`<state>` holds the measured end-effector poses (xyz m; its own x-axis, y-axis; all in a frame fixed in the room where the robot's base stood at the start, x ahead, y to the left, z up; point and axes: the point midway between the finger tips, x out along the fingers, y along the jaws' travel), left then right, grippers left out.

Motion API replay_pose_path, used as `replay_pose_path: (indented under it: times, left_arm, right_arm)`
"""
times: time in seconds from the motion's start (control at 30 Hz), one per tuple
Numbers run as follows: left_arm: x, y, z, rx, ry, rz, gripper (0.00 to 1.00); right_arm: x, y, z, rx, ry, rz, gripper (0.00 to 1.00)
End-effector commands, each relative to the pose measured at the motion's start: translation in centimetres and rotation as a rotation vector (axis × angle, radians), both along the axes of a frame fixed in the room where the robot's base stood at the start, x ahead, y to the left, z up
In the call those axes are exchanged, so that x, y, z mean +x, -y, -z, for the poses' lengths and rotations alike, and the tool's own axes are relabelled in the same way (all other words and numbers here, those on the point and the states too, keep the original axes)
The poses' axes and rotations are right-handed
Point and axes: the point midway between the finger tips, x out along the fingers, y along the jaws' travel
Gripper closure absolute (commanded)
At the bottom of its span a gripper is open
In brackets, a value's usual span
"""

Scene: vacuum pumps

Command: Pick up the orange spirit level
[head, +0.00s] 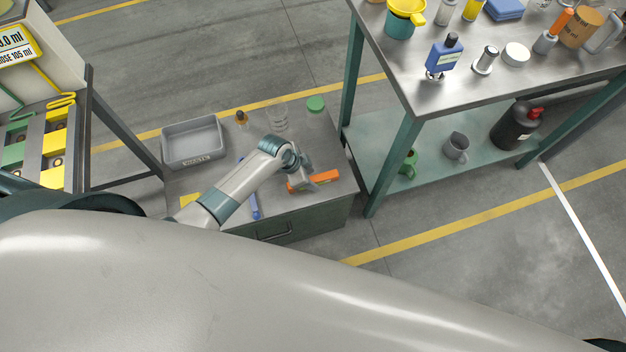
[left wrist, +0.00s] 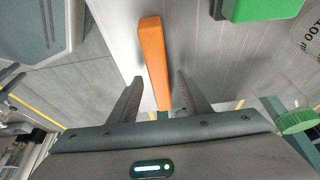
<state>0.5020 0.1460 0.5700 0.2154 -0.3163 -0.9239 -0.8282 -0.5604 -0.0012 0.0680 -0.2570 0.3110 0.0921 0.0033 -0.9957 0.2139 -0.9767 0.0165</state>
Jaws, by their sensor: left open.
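The orange spirit level (head: 325,177) lies on the grey top of a low cabinet (head: 341,192), near its right end. My left gripper (head: 303,181) is over it and hides part of its middle in the head view. In the left wrist view the spirit level (left wrist: 153,52) runs lengthwise between the two fingers of my left gripper (left wrist: 160,78). The fingers are open, with a gap showing on each side of the level. How far the fingertips are above the cabinet top is hard to tell. My right gripper is not in view.
On the cabinet stand a grey bin (head: 194,142), a brown bottle (head: 242,118), a clear container (head: 279,117) and a green-lidded jar (head: 316,104). A blue stick-like item (head: 254,205) lies left of my gripper. A crowded metal workbench (head: 440,97) stands to the right.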

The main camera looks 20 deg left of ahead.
Motion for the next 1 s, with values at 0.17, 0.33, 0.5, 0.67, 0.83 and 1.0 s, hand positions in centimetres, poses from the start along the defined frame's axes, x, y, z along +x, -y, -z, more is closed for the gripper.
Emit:
replay_pose_path:
  times: [0.17, 0.33, 0.5, 0.67, 0.83, 1.0]
  left_arm:
    - [-0.03, -0.01, 0.00, 0.000, 0.000, 0.000, 0.56]
    - [-0.04, 0.00, 0.00, -0.001, -0.001, 0.000, 0.66]
    - [-0.04, -0.01, 0.00, -0.001, -0.001, 0.000, 1.00]
    - [-0.01, 0.01, -0.04, 0.000, 0.000, 0.000, 1.00]
    - [0.00, 0.00, -0.15, -0.001, 0.001, 0.000, 1.00]
    - [0.04, 0.02, -0.89, 0.000, 0.001, 0.002, 1.00]
  right_arm:
    - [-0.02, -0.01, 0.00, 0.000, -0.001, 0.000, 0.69]
    - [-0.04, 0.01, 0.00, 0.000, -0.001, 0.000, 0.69]
    - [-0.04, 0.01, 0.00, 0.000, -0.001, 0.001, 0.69]
    - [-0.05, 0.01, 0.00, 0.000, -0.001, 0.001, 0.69]
    - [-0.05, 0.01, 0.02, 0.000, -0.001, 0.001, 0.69]
    - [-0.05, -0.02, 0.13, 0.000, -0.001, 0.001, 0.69]
